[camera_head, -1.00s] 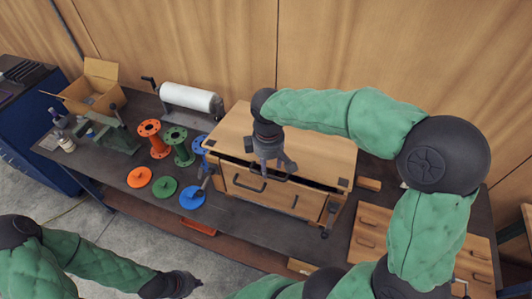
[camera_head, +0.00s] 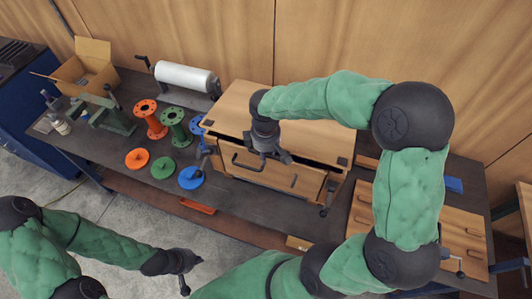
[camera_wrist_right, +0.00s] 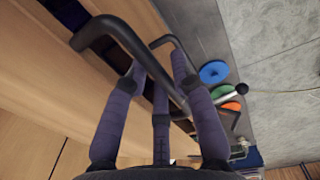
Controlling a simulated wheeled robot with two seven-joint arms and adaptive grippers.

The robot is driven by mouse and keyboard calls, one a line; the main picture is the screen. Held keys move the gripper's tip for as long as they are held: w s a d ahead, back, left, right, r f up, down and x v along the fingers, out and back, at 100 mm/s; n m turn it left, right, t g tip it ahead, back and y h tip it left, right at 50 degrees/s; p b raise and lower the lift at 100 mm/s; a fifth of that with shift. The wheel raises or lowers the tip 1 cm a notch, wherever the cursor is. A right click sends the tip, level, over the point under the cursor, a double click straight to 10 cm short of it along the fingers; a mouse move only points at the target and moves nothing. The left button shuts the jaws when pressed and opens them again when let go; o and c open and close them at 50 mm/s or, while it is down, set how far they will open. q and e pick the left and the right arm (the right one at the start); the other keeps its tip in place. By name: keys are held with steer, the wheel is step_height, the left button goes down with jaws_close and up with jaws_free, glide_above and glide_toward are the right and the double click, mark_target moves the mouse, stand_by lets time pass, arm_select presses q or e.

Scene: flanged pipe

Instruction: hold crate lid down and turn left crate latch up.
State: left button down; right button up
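The wooden crate (camera_head: 275,178) stands on the dark bench with its lid (camera_head: 300,124) on top. A dark gap shows between lid and front wall. The left latch (camera_head: 205,152) is a dark lever at the crate's left front corner; its exact angle is hard to read. The right latch (camera_head: 328,194) is at the right front corner. My right gripper (camera_head: 270,155) is over the lid's front edge, fingers spread; contact is unclear. In the right wrist view its fingers (camera_wrist_right: 158,75) are apart near a dark bar handle (camera_wrist_right: 135,50). My left gripper (camera_head: 194,275) is low, in front of the bench, empty, fingers apart.
Orange, green and blue spools (camera_head: 172,118) and discs (camera_head: 163,168) stand close left of the crate. Behind are a white roll (camera_head: 185,77) and a cardboard box (camera_head: 82,68). Wooden drawers (camera_head: 465,225) are at right. The floor before the bench is clear.

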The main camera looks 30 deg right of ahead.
jaws_close()
steer(key=shift+f, duration=0.15)
steer(key=shift+f+b, duration=0.25)
steer(key=shift+b, duration=0.25)
steer(key=shift+t+h, duration=0.5)
steer(key=shift+a+f+b, duration=0.1)
steer(key=shift+f+b, duration=1.95)
steer(key=shift+b, duration=0.75)
